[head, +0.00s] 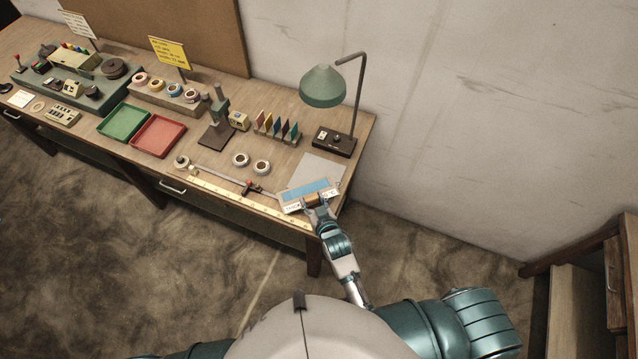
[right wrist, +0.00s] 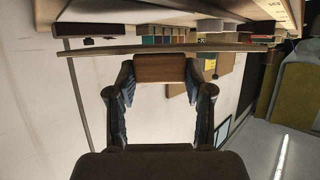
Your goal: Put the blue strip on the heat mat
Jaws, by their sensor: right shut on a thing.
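My right gripper (head: 315,202) is shut on the brown grip block (right wrist: 160,68) of a flat board. The board carries a blue strip (head: 308,190) and a pale printed front edge with lettering that is too small to read fully. In the right wrist view the board (right wrist: 225,48) shows edge-on, roughly level, with a gap to the desk edge. In the head view it overlaps the front of a plain grey mat (head: 322,166), likely the heat mat, at the desk's right end. Whether they touch is not clear. My left gripper is not in view.
A green lamp (head: 323,87) stands behind the grey mat. A rack of coloured cards (head: 278,128) and two tape rolls (head: 262,167) lie to the left. A long ruler (head: 230,201) with a rod above it runs along the front edge. Red and green trays (head: 158,136) sit farther left.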

